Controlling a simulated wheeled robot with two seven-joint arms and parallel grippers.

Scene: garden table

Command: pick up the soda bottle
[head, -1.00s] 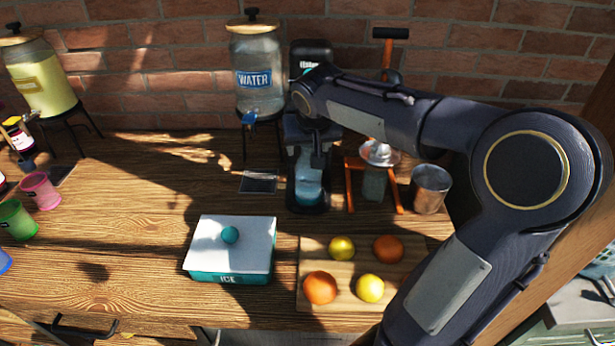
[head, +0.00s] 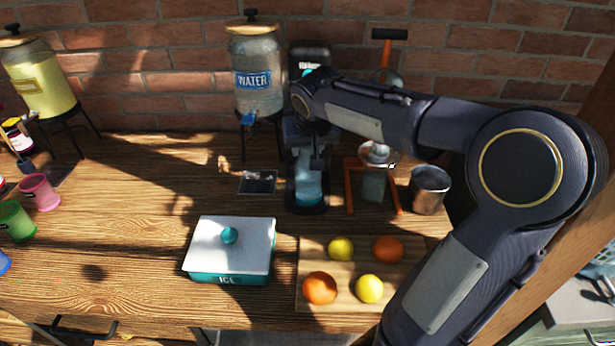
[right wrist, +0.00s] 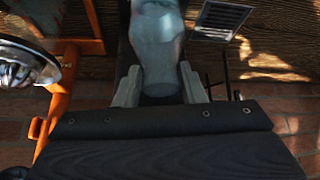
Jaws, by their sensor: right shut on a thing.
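The soda bottle (head: 307,185) is a translucent bluish bottle standing in the dark soda machine (head: 308,60) at the back of the table. It also shows in the right wrist view (right wrist: 158,45), upside down from that camera's side. My right gripper (head: 317,160) reaches in from the right and is shut on the bottle. In the right wrist view its two grey fingers (right wrist: 158,88) press on either side of the bottle. The bottle's upper part is partly hidden by my gripper. My left gripper is not in view.
A water dispenser (head: 257,75) stands left of the machine. An orange-framed juicer (head: 375,180) and a metal cup (head: 429,190) are close on the right. A lidded ice box (head: 230,270) and a fruit board (head: 350,270) lie in front. The table's left middle is clear.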

